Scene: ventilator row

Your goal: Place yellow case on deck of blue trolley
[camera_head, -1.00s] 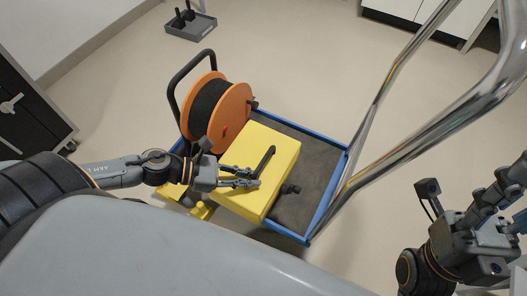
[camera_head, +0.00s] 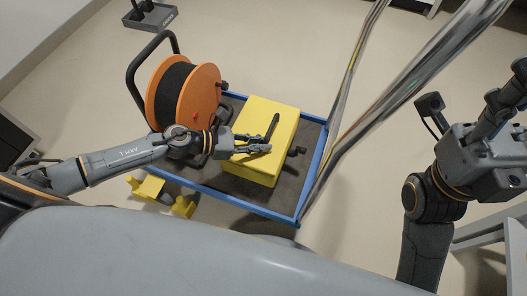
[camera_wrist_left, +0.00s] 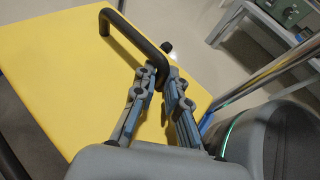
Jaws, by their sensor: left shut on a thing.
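The yellow case (camera_head: 289,119) is within the blue trolley's (camera_head: 238,205) frame, over its dark grey deck (camera_head: 309,136). I cannot tell whether its underside touches the deck. My left gripper (camera_head: 268,144) is shut on the case's black handle (camera_head: 273,125), on its top face. In the left wrist view the handle (camera_wrist_left: 135,37) runs down between the fingers (camera_wrist_left: 163,88), above the yellow face (camera_wrist_left: 55,75). My right gripper (camera_head: 507,95) is at the right edge, away from the trolley; its fingers are partly cut off.
An orange cable reel (camera_head: 207,92) stands on the deck left of the case. The trolley's chrome handle (camera_head: 400,93) rises on the right. A grey tray (camera_head: 151,17) lies on the floor at the back left. Bare deck shows right of the case.

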